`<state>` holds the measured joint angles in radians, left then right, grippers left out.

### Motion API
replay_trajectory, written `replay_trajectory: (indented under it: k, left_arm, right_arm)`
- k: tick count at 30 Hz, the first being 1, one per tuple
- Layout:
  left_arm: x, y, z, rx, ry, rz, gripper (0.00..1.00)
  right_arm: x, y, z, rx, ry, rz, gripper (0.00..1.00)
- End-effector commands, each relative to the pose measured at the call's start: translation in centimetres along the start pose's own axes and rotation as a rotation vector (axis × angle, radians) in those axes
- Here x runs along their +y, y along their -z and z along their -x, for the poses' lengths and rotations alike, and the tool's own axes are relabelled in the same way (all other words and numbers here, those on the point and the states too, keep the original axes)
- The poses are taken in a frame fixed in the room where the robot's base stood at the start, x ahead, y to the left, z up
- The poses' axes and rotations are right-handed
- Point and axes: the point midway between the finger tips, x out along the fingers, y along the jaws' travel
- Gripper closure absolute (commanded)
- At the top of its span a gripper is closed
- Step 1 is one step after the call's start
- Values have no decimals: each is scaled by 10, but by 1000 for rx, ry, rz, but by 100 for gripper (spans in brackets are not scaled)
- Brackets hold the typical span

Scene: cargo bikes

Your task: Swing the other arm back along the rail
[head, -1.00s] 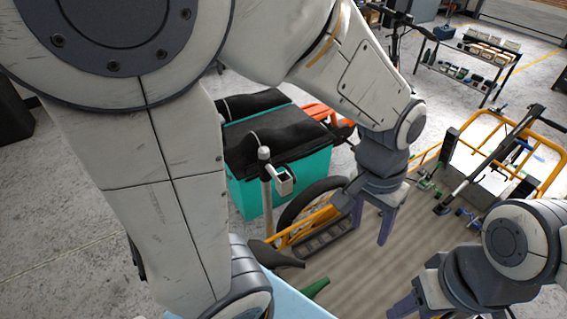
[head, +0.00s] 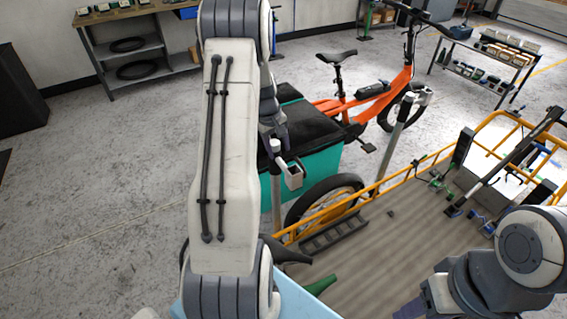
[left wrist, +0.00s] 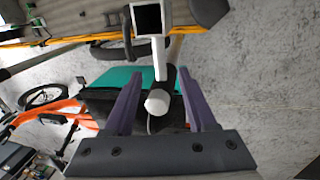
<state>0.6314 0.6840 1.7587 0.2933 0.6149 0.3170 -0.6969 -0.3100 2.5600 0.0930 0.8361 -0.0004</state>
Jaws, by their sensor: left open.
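A near post (head: 276,190) with a white top stands beside the yellow rail (head: 345,212). A short white arm with a dark-faced box (head: 293,175) sticks out from it. A second post (head: 397,125) with a similar white head (head: 423,95) stands farther right along the rail. My left gripper (head: 279,143) is above the near post, partly hidden by my arm. In the left wrist view its purple fingers are open (left wrist: 160,104), with the white post top (left wrist: 158,103) showing between them. Contact cannot be told. My right gripper (head: 408,310) is low, mostly cut off.
A teal box (head: 330,165) with a black cover stands behind the near post, and an orange bike (head: 370,90) stands beyond. The wooden bed (head: 400,235) is mostly clear. Shelves stand at the back.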

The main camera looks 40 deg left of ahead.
Motion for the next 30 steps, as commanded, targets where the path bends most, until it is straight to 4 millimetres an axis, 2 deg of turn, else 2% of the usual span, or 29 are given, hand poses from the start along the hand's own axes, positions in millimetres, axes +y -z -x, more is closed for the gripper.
replay_trajectory:
  k: [6, 12, 16, 24, 28, 29, 30]
  left_arm:
    - [0, -2, -42, -5, 2, -2, 43]
    - [0, -1, -68, -2, 1, -3, 43]
    - [1, -1, -75, -1, 1, -3, 43]
    - [1, -1, -76, -1, 0, -3, 43]
    - [1, -1, -76, -1, 0, -3, 93]
    - [1, -1, -76, -1, 0, -3, 100]
    - [0, -1, -76, -1, 0, -3, 100]
  right_arm:
    - [-1, 0, 10, 0, 0, 0, 48]
    - [-1, 1, 14, 0, 0, -1, 48]
    - [-1, 1, 14, 0, 0, -1, 48]
    - [-1, 1, 14, 0, 0, -1, 48]
    - [-1, 1, 14, 0, 0, -1, 48]
    - [-1, 1, 14, 0, 0, -1, 48]
    - [-1, 1, 14, 0, 0, -1, 48]
